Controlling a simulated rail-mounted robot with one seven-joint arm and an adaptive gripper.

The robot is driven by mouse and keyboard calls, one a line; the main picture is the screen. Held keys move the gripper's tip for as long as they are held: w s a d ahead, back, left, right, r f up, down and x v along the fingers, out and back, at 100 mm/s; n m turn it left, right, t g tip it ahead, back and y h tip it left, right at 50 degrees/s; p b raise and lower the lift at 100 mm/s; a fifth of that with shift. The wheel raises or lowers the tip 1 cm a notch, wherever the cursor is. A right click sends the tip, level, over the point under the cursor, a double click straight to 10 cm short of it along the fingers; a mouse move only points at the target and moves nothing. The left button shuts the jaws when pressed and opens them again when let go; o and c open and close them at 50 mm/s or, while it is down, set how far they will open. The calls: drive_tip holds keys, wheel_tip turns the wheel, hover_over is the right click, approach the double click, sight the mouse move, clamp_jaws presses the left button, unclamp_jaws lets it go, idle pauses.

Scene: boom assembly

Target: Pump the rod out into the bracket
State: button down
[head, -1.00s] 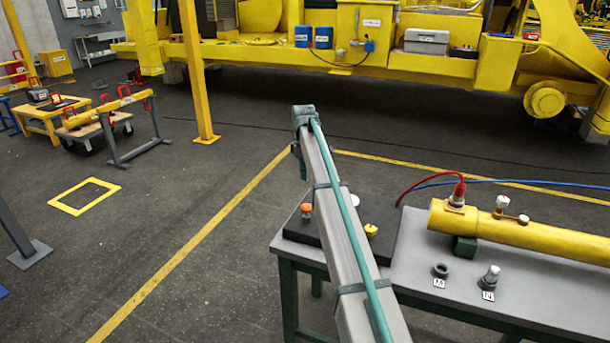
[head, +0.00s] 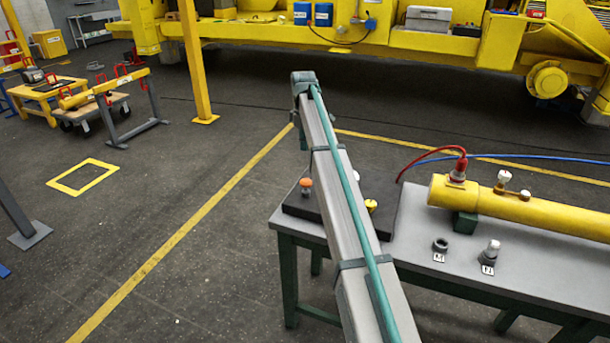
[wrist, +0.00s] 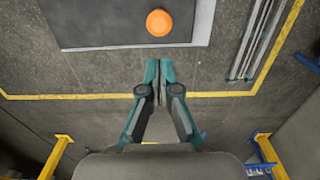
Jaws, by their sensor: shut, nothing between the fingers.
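A yellow cylinder (head: 545,213) lies on the grey table (head: 415,240) at the right of the head view, with a red hose and a blue hose at its near end. Its rod and the bracket cannot be made out. A black panel (head: 296,207) at the table's left end carries an orange knob (head: 306,184) and a yellow knob (head: 371,205). In the wrist view the orange knob (wrist: 159,22) stands on the black panel (wrist: 100,25), ahead of my gripper (wrist: 159,68). The gripper's teal fingers are shut and empty, apart from the knob.
Two small fittings, a ring (head: 440,245) and a capped piece (head: 490,252), stand with labels in front of the cylinder. A yellow machine (head: 450,45) fills the back. Open floor with a yellow line (head: 190,235) lies left of the table.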

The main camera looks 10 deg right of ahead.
sight(305, 181)
drive_tip(key=shift+s+r, duration=0.1)
drive_tip(key=shift+r, duration=0.3)
wheel_tip(305, 181, down, 14)
drive_tip(key=p, duration=0.3)
drive_tip(key=shift+d+p, duration=0.15)
drive_tip(key=shift+p, duration=0.25)
